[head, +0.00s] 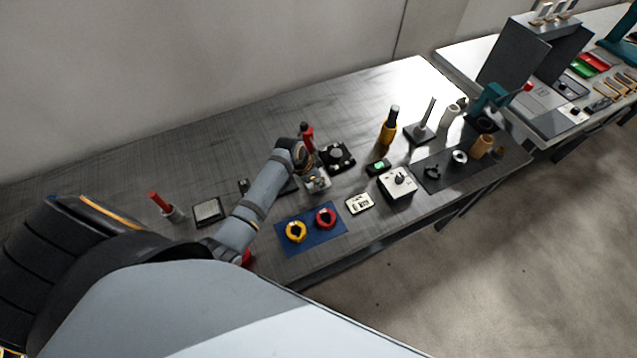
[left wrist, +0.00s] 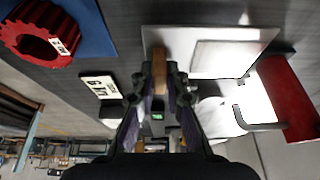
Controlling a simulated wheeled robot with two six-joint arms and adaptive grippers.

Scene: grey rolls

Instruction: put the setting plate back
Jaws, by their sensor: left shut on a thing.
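My left gripper (head: 312,172) reaches over the middle of the bench. In the left wrist view its fingers (left wrist: 160,88) are shut on a tan grip at the edge of a pale grey metal plate (left wrist: 225,35), which I take for the setting plate. The plate also shows as a small light grey piece (head: 317,185) below the gripper in the head view, partly hidden by the fingers. Whether it touches the bench, I cannot tell. My right gripper is not in view.
A blue mat (head: 312,222) with a yellow ring (head: 296,231) and a red ring (head: 326,217) lies in front. A cream marked card (head: 360,203) and a white box with a knob (head: 397,184) are to the right. A black fixture (head: 337,157) stands close behind the gripper.

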